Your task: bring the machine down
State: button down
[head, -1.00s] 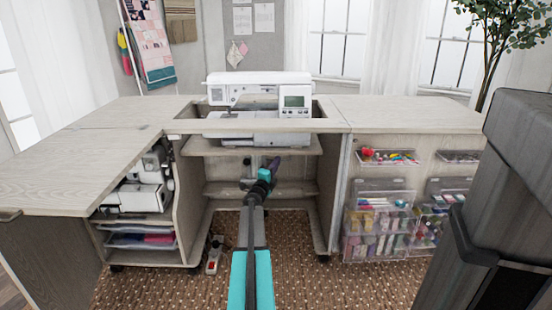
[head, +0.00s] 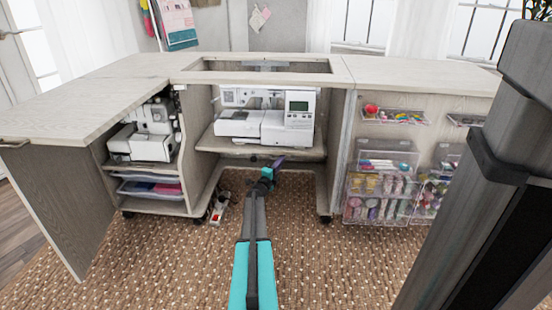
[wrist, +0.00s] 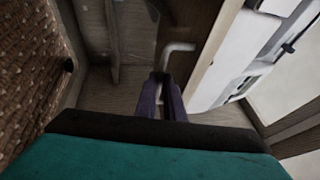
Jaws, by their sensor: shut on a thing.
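The white sewing machine (head: 265,125) sits upright on its lift platform (head: 262,147), inside the cabinet and below the open hole in the tabletop (head: 262,77). It also shows at the right of the wrist view (wrist: 245,60). My gripper (head: 277,163) is at the platform's front underside, with purple fingers. In the wrist view my gripper (wrist: 164,78) is shut on a bent grey metal lever (wrist: 176,48) beside the platform edge. The lever is hidden or too small to make out in the head view.
A second white machine (head: 146,130) stands on the left shelf above a tray of cloth. Clear bins of thread (head: 380,185) hang on the right door. A red and white item (head: 219,207) lies on the rug by the left cabinet wall.

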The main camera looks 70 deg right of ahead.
jog(key=shift+s+d+f, duration=0.25)
jog(key=shift+s+f, duration=0.1)
jog(key=shift+f, duration=0.05)
jog(key=shift+r, duration=0.1)
jog(key=c, duration=1.9)
grip_release()
jog(key=shift+o, duration=0.2)
jog(key=shift+w+a, duration=0.15)
jog(key=shift+w, duration=0.15)
jog(key=p+v, duration=0.4)
jog(key=v, duration=0.9)
jog(key=shift+a, duration=0.4)
